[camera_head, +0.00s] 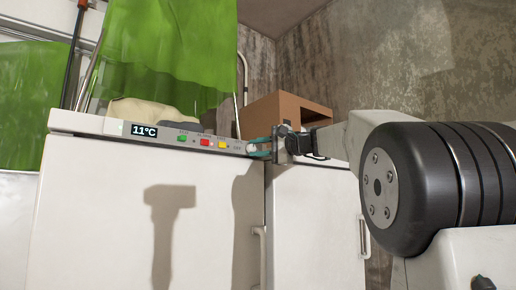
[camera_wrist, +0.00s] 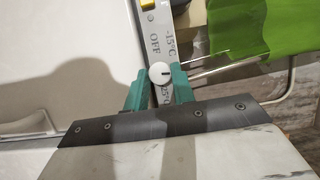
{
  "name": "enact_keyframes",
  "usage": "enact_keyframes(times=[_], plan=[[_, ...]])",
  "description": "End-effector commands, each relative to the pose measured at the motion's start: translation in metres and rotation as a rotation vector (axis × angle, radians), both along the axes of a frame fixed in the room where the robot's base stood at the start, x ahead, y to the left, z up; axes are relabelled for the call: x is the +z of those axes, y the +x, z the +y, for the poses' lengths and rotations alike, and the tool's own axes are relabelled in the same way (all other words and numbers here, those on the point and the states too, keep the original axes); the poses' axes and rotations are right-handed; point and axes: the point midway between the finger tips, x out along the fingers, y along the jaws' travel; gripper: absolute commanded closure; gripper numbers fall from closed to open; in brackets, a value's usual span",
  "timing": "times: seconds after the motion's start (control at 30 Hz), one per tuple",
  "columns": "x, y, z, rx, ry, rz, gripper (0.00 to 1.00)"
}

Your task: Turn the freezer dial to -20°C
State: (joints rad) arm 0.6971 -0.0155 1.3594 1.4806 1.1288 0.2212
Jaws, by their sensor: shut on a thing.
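My gripper (camera_head: 262,149) is at the right end of this strip. In the wrist view its teal fingers (camera_wrist: 160,86) are shut on the round white dial (camera_wrist: 160,72), one finger on each side. A short dark mark on the dial lies toward its right side. Around the dial I read OFF, -15°C and a partly covered label that looks like -25°C. The fingers hide some of the scale.
Green, red (camera_head: 205,143) and yellow (camera_head: 222,144) buttons sit left of the dial on the strip. A green cloth (camera_head: 165,50) hangs above the freezer. A cardboard box (camera_head: 285,108) stands behind on the right, above another white appliance (camera_head: 312,220).

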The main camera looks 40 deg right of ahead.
Motion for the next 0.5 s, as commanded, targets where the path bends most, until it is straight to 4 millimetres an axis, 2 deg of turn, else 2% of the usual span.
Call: enact_keyframes(times=[0.2, 0.5], plan=[[-0.0029, 0.0002, 0.0001, 0.000, 0.172, 0.007, 0.98], [-0.0037, 0.0002, 0.0010, 0.001, 0.326, 0.013, 0.98]])
